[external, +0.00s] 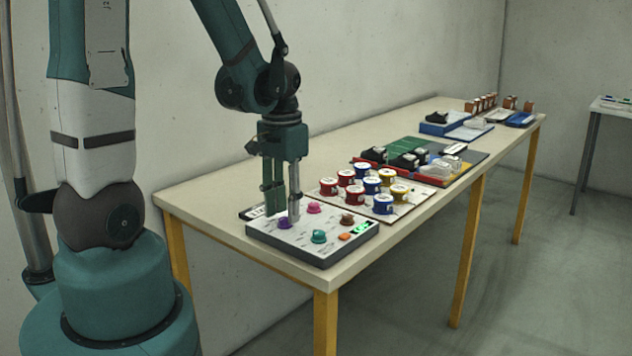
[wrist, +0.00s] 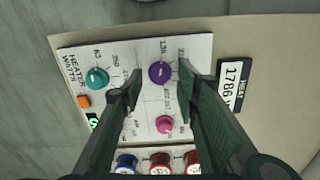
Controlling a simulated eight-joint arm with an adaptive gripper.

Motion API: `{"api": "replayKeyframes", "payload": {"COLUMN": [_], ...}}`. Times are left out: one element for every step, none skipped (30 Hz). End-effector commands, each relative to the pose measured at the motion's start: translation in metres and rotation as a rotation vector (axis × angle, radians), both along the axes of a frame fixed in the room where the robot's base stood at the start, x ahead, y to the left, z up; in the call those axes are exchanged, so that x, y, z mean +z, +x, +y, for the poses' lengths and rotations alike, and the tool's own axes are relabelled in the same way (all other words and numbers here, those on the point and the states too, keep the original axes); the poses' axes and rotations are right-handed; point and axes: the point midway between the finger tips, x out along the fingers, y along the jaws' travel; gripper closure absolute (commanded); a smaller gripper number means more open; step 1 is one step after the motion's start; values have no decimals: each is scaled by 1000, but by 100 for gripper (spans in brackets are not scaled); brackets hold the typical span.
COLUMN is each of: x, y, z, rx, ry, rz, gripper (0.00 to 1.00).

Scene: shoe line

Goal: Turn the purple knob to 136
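The purple knob (wrist: 160,72) sits on a pale control panel (wrist: 205,48) with printed numbers around it; the number above it is too small to read surely. The external view shows the knob (external: 283,223) at the panel's far left part. My gripper (wrist: 160,72) is open and points down, with one finger on each side of the knob in the wrist view. In the external view my gripper (external: 283,212) has its fingertips just above or beside the knob; I cannot tell whether they touch it. Nothing is held.
The panel also carries a teal knob (wrist: 97,78), a pink knob (wrist: 165,124), a brown knob (external: 347,219), an orange button (wrist: 84,101) and a green display (external: 362,228). Red, blue and yellow spools (external: 372,185) stand close behind.

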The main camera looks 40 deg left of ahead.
Motion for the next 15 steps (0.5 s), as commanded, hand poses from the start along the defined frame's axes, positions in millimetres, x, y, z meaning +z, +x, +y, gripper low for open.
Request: {"api": "replayKeyframes", "payload": {"x": [3,5,8,10,13,16,19,22,25,28,30,34,37,39,43], "y": [0,0,0,0,-1,-1,0,0,0,-1,-1,0,0,-1,0], "z": [0,0,0,0,0,0,0,0,0,0,0,0,0,0,0], "rx": [0,0,0,0,0,0,0,0,0,0,0,0,0,0,0], "ry": [0,0,0,0,0,0,0,0,0,0,0,0,0,0,0], "rz": [0,0,0,0,0,0,0,0,0,0,0,0,0,0,0], "gripper": [68,68,68,68,68,68,68,68,68,68,68,68,68,68,68]}}
